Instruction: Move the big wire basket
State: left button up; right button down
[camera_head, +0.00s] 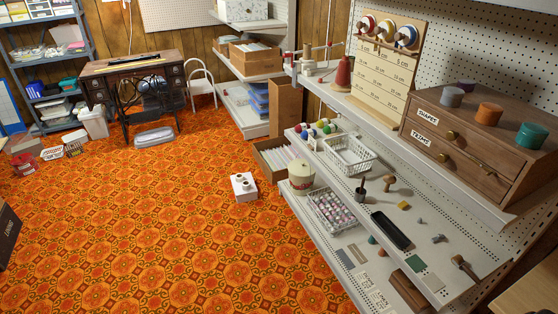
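A white wire basket (348,154) stands on the middle shelf at the right and looks empty. A second wire basket (333,209), filled with pinkish round items, stands on the shelf below it. A small white basket (74,149) sits on the floor at the far left. I cannot tell from the picture which one is called the big wire basket. Neither of my grippers shows in the head view.
Patterned orange carpet (170,230) lies open in the middle, with a small white box (243,187) on it. A treadle sewing table (136,80) and white chair (200,82) stand at the back.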

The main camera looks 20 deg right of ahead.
aim_at(330, 203)
jog(key=i+z, duration=0.15)
jog(key=i, duration=0.5)
jog(key=i+z, duration=0.1)
jog(key=i, duration=0.5)
jog(key=i+j+z, duration=0.15)
jog(key=i, duration=0.45)
